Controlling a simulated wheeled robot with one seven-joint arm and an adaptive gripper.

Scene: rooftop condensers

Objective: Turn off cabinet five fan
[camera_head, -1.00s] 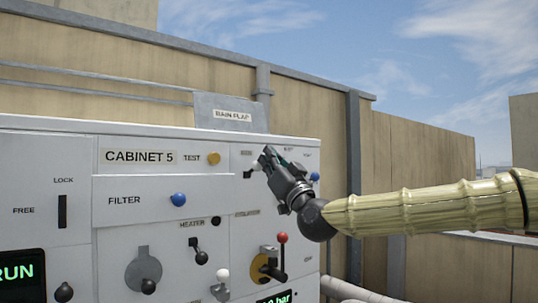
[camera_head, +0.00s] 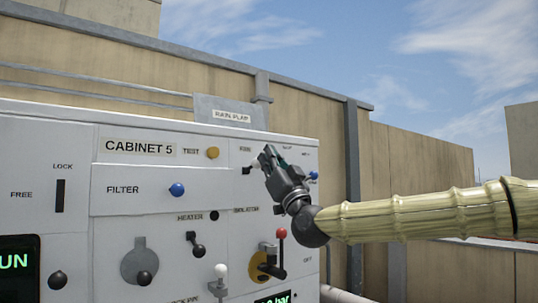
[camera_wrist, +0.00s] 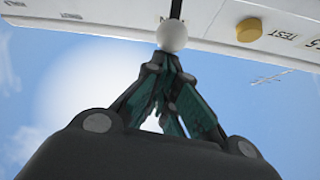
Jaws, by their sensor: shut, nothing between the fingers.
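Cabinet five (camera_head: 110,175) is a white panel labelled CABINET 5 (camera_head: 138,148). The fan label (camera_head: 245,150) sits at its upper right. Beside it is a small dark lever (camera_head: 246,170) with a white ball knob, mostly hidden behind my gripper (camera_head: 267,154) in the head view. In the wrist view the white ball (camera_wrist: 172,36) on a dark stem (camera_wrist: 176,9) is just beyond my shut, empty fingertips (camera_wrist: 166,60). I cannot tell whether they touch it. The lever's exact setting is unclear.
A yellow test button (camera_head: 213,153) and blue filter knob (camera_head: 177,190) are to the left. Below are the heater lever (camera_head: 197,246) and the isolator's red-balled handle (camera_head: 281,236). A blue knob (camera_head: 313,175) is right of my gripper. A rain flap (camera_head: 230,112) rises behind.

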